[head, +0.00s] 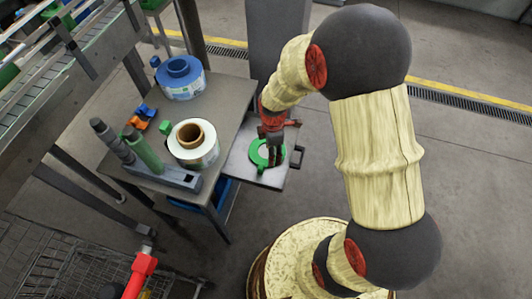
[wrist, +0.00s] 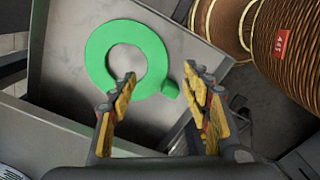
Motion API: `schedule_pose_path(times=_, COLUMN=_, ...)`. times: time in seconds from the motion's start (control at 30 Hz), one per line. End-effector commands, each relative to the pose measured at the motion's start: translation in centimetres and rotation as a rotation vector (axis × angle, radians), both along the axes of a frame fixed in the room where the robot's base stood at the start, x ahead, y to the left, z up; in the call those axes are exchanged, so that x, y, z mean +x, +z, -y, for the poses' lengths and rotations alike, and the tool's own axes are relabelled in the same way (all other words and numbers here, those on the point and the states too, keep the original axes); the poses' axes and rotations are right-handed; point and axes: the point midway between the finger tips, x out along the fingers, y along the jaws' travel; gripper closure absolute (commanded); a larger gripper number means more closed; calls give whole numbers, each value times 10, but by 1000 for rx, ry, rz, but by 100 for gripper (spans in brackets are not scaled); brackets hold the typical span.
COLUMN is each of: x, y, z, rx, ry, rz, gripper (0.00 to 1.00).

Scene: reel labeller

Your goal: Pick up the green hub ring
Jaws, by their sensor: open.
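The green hub ring (wrist: 102,45) lies flat in a grey open drawer or tray (wrist: 195,45) in the wrist view. It has a round centre hole and a small green tab at its lower right. In the head view the ring (head: 258,154) shows on the pulled-out tray beside the table, partly hidden by my gripper. My gripper (wrist: 162,88) is open and empty. Its two fingers stand apart above the ring's near right part, with one fingertip overlapping the ring's hole in the picture. I cannot tell whether either finger touches the ring.
The grey table (head: 228,98) holds a blue reel (head: 181,83), a white label roll (head: 193,152), a green cylinder (head: 146,152) and small orange and blue parts. A conveyor (head: 60,60) stands at the upper left. A wire basket (head: 70,265) is at the lower left. Floor right of the tray is open.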

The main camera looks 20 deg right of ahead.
Motion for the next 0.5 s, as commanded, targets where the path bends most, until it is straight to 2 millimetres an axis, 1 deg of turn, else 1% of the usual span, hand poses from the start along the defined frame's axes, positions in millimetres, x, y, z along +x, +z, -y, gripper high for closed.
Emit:
schedule_pose_path(times=0.03, x=0, y=-8, z=0, rx=0, ry=-1, rz=-2, gripper=52)
schedule_pose_path(times=0.17, x=0, y=-16, z=0, rx=0, ry=-2, rz=-2, gripper=52)
schedule_pose_path(times=0.27, x=2, y=-27, z=0, rx=0, ry=-2, rz=-2, gripper=52)
schedule_pose_path(times=0.4, x=4, y=-49, z=-1, rx=0, ry=-3, rz=-4, gripper=52)
schedule_pose_path(times=0.5, x=5, y=-60, z=-1, rx=0, ry=-3, rz=-2, gripper=52)
